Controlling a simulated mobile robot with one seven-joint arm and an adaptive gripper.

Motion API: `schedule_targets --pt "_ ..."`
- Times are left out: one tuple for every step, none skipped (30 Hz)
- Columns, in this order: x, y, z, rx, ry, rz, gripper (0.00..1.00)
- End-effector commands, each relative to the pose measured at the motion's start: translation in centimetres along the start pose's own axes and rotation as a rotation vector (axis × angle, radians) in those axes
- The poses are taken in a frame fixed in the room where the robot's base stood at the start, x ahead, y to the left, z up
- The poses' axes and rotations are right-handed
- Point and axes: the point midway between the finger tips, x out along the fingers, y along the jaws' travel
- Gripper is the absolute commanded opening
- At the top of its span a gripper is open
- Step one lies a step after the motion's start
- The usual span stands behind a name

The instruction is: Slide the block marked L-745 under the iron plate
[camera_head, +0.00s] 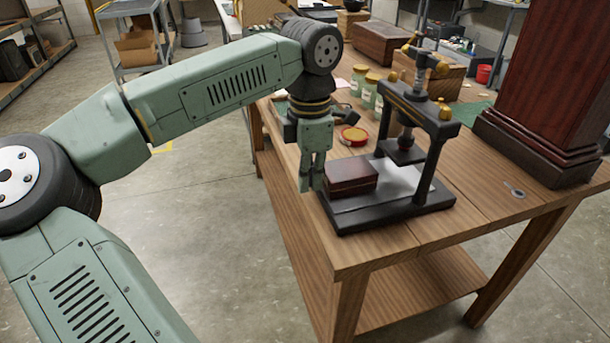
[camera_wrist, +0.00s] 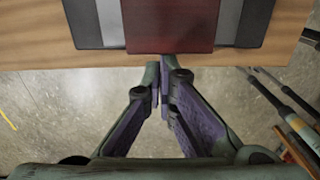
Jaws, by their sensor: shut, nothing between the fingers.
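A dark red-brown block (camera_head: 352,177) lies flat on the left end of the black base (camera_head: 395,213) of a small screw press; no marking on it can be read. In the wrist view the block (camera_wrist: 172,24) lies just ahead of my fingertips. The press's dark plate (camera_head: 404,154) hangs on the screw between two posts, above a pale part of the base, with a gap below it. The block is left of the plate, not beneath it. My gripper (camera_head: 312,186) points down, shut and empty, at the block's left side. I cannot tell if it touches. It also shows in the wrist view (camera_wrist: 160,72).
The press stands near the front edge of a wooden table (camera_head: 365,250). A round red-and-yellow tin (camera_head: 354,135) and several jars (camera_head: 371,88) stand behind it. A dark wooden pillar (camera_head: 545,90) rises at right. Tools (camera_wrist: 285,105) show at right in the wrist view.

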Motion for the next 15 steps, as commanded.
schedule_targets --pt "0.0 0.0 0.0 0.000 0.000 0.000 0.00" --pt "0.0 0.0 0.0 0.000 0.000 0.000 0.00" --pt "0.0 0.0 0.0 0.000 0.000 0.000 0.00" --pt "0.0 0.0 0.2 0.001 0.000 0.000 0.00" --pt "0.0 0.0 0.5 0.001 0.000 0.000 0.00" --pt "0.0 0.0 1.0 0.001 0.000 0.000 0.00" --pt "0.0 0.0 1.6 0.002 0.000 0.000 0.00" --pt "0.0 0.0 2.2 0.003 0.000 0.000 0.00" --pt "0.0 0.0 3.0 0.005 0.000 0.000 0.00" --pt "0.0 0.0 3.6 0.003 0.000 0.000 0.00" --pt "0.0 0.0 4.2 0.003 0.000 0.000 0.00" --pt "-0.1 0.0 4.8 0.003 0.000 0.000 0.00" --pt "-0.1 0.0 5.2 0.003 0.000 0.000 0.00" --pt "-0.1 0.0 5.5 0.002 0.000 0.000 0.00" --pt "0.0 0.0 5.8 0.000 0.000 0.000 0.00"
